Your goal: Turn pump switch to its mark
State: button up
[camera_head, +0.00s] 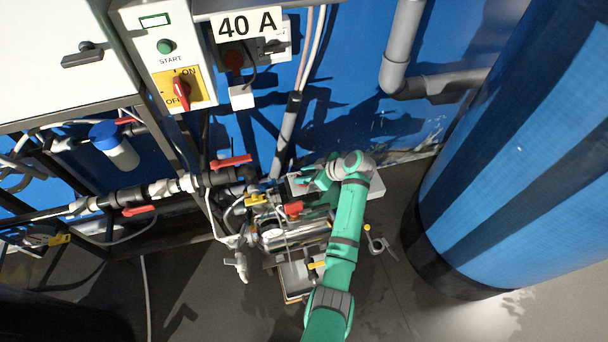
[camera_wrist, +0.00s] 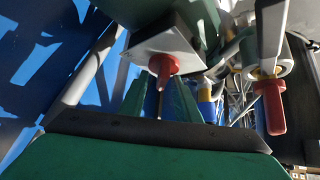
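A red rotary switch (camera_head: 182,91) sits on a yellow plate marked ON and OFF (camera_head: 191,76), on the white control box. No readable label names the pump switch. My gripper (camera_head: 308,178) is low among the pipes, well below and right of that plate. In the wrist view, my gripper (camera_wrist: 159,105) has two green fingers standing apart. A red tapered knob (camera_wrist: 163,65) on a light grey box (camera_wrist: 160,42) shows in line with the gap between them. Whether the fingers touch it cannot be told. I see no clear mark beside this knob.
Red-handled valves (camera_head: 231,162) and pipes crowd the area left of my arm. Another red handle (camera_wrist: 273,108) is at the right in the wrist view. A large blue tank (camera_head: 520,150) stands at the right. A 40 A sign (camera_head: 247,23) is above.

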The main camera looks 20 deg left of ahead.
jog(key=v, duration=1)
jog(key=shift+d, duration=0.2)
jog(key=shift+r, duration=0.1)
